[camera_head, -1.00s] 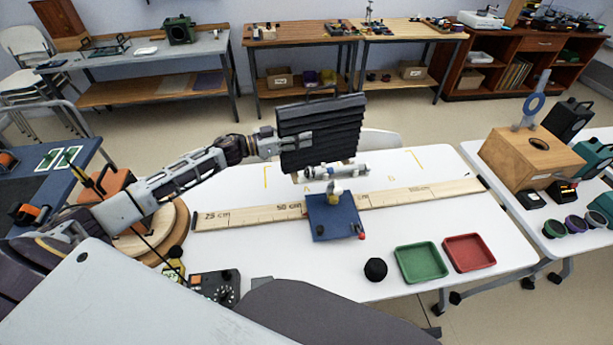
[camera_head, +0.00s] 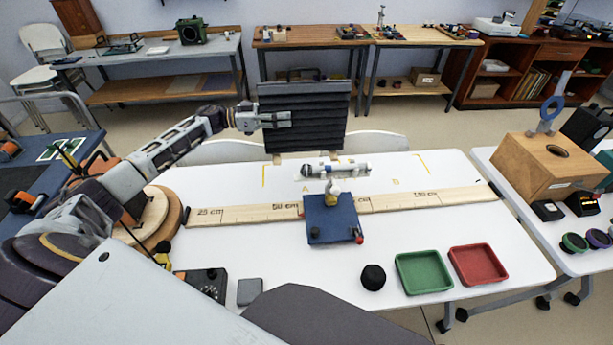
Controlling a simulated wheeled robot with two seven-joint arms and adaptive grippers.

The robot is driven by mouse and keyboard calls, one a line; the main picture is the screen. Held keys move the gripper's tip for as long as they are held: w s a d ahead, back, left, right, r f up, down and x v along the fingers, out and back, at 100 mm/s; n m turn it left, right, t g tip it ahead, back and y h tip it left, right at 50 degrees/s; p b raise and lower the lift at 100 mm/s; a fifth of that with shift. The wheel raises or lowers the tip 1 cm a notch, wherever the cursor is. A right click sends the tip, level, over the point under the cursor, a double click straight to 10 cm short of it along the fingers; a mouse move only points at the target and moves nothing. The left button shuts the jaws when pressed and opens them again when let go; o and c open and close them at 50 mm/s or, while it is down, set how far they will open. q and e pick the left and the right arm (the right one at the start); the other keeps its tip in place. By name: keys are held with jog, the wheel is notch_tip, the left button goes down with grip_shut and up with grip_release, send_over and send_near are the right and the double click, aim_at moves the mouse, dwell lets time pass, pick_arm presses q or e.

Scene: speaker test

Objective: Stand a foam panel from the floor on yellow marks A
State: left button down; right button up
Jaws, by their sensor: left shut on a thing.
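The dark ribbed foam panel (camera_head: 318,118) is held upright, facing me, at the far edge of the white table. My left gripper (camera_head: 285,119) is shut on its left side. The panel's lower edge shows just above the table's back edge; whether it touches anything is unclear. Yellow corner marks (camera_head: 264,175) lie on the table below and left of the panel, near the letter A (camera_head: 306,188). More yellow marks (camera_head: 422,162) lie to the right, near the letter B (camera_head: 396,182). My right gripper is out of view.
A white and grey tube device (camera_head: 337,169) lies in front of the panel.

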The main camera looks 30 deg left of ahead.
aim_at(281, 130)
pick_arm(q)
jog(key=shift+a+r, duration=0.25)
jog(key=shift+a, duration=0.15)
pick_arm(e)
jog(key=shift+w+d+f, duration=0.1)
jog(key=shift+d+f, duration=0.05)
pick_arm(q)
notch_tip(281, 130, down, 6)
jog(key=shift+f+b, duration=0.15)
jog(key=shift+b, duration=0.15)
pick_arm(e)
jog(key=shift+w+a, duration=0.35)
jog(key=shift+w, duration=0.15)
